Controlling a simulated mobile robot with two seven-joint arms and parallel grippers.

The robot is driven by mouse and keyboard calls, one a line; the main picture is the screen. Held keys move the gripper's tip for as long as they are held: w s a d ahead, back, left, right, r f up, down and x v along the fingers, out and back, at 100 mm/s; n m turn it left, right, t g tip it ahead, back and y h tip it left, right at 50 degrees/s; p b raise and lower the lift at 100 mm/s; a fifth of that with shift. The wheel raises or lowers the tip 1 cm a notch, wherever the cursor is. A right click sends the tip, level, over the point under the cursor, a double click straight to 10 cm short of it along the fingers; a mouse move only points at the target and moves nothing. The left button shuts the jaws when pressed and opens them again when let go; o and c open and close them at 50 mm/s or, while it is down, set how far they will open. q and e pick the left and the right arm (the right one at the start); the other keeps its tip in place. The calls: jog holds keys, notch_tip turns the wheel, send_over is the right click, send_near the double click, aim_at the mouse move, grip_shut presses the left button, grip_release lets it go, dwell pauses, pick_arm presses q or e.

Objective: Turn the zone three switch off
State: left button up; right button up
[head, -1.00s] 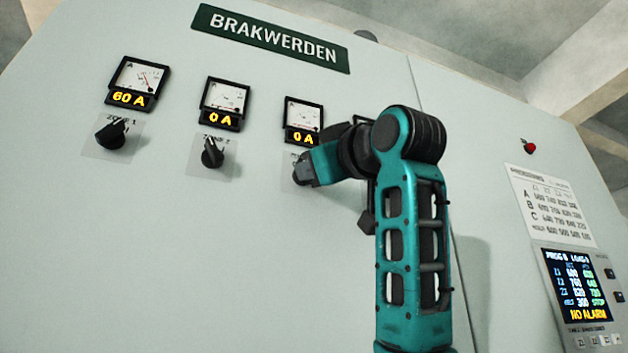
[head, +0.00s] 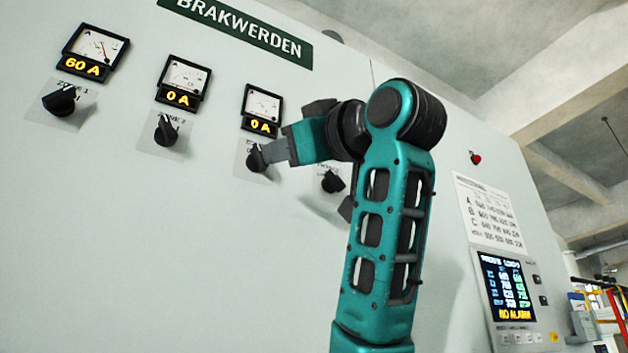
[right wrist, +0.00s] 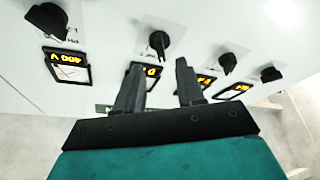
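The zone three switch is a black rotary knob (head: 256,159) on a pale plate, below a meter (head: 261,107) whose amber display reads 0 A. Its pointer direction is hard to read in the head view. My right gripper (head: 270,153) is close to this knob, just to its right, and partly covers its plate. In the right wrist view, upside down, the knob (right wrist: 160,42) lies just beyond the fingertips, roughly in line with the gap between them. The right gripper (right wrist: 159,64) is open, its fingers apart with nothing between them. My left gripper is not in view.
Zone one's knob (head: 60,101) sits under a 60 A meter (head: 93,52); zone two's knob (head: 166,132) under a 0 A meter (head: 183,82). A lit screen (head: 507,287) reads NO ALARM.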

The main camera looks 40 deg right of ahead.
jog(key=b+v, duration=0.1)
jog(key=v, duration=0.5)
jog(key=shift+s, duration=0.25)
jog(key=shift+f, duration=0.1)
